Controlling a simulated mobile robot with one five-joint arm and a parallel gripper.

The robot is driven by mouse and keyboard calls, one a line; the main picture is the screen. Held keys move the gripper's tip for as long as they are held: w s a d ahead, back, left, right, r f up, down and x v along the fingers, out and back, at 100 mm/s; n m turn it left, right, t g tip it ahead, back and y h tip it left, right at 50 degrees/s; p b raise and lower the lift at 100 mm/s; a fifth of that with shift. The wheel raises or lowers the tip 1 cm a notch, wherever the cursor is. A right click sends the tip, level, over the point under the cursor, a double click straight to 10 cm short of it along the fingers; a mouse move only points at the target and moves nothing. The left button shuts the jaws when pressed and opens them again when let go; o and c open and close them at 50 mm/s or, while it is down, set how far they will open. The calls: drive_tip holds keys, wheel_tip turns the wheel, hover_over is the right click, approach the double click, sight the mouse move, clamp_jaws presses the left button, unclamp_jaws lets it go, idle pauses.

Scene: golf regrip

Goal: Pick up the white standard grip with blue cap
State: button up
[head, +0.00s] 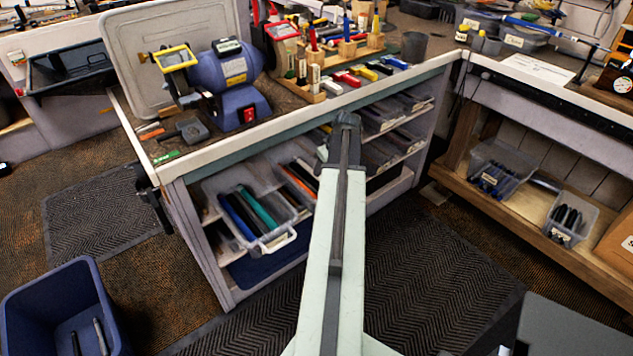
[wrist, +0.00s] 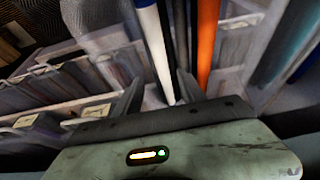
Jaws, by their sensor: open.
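The white grip (wrist: 154,48) shows in the wrist view as a long white rod with a bit of blue at its upper end. It lies beside dark grips (wrist: 182,45) and an orange grip (wrist: 207,40). My gripper (wrist: 186,92) is open, and these grips run through the space between its jaws; I see no grasp. In the head view my gripper (head: 330,150) is at the front of the bench shelves, by the orange grip (head: 298,183). I cannot make out the white grip there; my arm may hide it.
A clear bin (head: 262,243) with blue, black and teal grips is left of my arm. The bench edge (head: 285,118) is just above my gripper. More bins (head: 400,108) fill the shelves at right. A blue tub (head: 45,290) stands on the floor at left.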

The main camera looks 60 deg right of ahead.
drive_tip(key=b+x, duration=0.5)
drive_tip(key=shift+w+a+f, duration=0.2)
drive_tip(key=shift+r, duration=0.2)
clamp_jaws()
drive_tip(key=shift+r+p, duration=0.1)
drive_tip(key=shift+p, duration=0.2)
wheel_tip(320, 180, up, 10)
drive_tip(key=p, duration=1)
